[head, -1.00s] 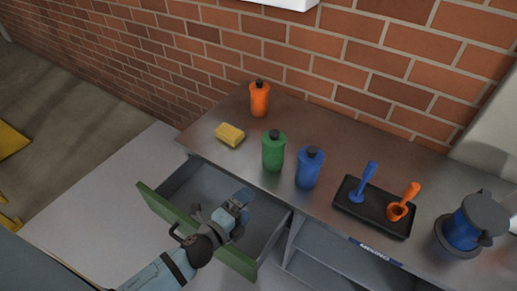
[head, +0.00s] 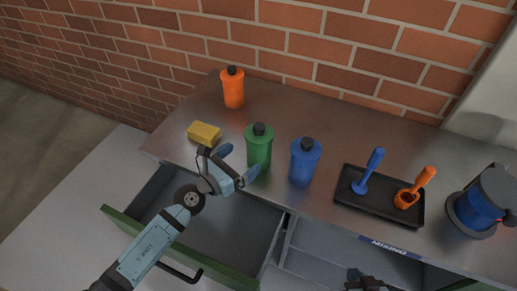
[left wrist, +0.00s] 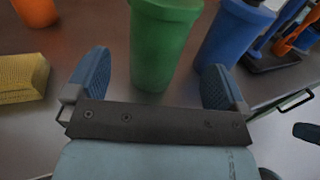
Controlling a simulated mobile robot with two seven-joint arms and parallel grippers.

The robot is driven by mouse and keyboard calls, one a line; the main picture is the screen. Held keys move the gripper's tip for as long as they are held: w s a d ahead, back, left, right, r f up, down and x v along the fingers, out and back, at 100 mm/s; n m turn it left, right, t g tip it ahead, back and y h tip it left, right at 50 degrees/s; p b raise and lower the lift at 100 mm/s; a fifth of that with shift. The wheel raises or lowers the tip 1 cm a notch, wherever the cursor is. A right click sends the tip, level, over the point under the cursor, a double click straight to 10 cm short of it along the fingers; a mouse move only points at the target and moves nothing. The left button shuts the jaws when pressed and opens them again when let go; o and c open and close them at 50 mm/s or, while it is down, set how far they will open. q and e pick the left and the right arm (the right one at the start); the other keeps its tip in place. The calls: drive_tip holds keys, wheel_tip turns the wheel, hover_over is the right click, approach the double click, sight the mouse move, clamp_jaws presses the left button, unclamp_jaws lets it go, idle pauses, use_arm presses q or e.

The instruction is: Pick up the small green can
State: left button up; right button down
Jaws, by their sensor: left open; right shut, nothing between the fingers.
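The small green can (head: 259,150) with a dark cap stands upright on the counter, between the yellow sponge and the blue can. My left gripper (head: 238,162) is open at the counter's front edge, close to the green can. In the left wrist view the green can (left wrist: 162,45) stands just ahead of the gap between the two blue fingers (left wrist: 155,88); its top is cut off. I cannot tell whether a finger touches it. My right gripper (head: 366,281) shows only in part at the bottom edge of the head view, shut and empty.
A blue can (head: 304,164) stands close right of the green can. A yellow sponge (head: 204,133) and an orange can (head: 233,90) are to the left. A black tray (head: 380,212) holds blue and orange tools. An open green-fronted drawer (head: 150,238) lies below my left arm.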

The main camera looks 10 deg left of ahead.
sight(259, 144)
use_arm(q)
drive_tip(key=x, duration=0.8)
drive_tip(key=shift+a+f, duration=0.15)
drive_tip(key=shift+f, duration=0.2)
drive_tip(key=c, duration=1)
drive_tip(key=shift+r, duration=0.1)
drive_tip(key=shift+c, duration=1.2)
drive_tip(key=shift+a+r, duration=0.1)
drive_tip(key=shift+r, duration=0.05)
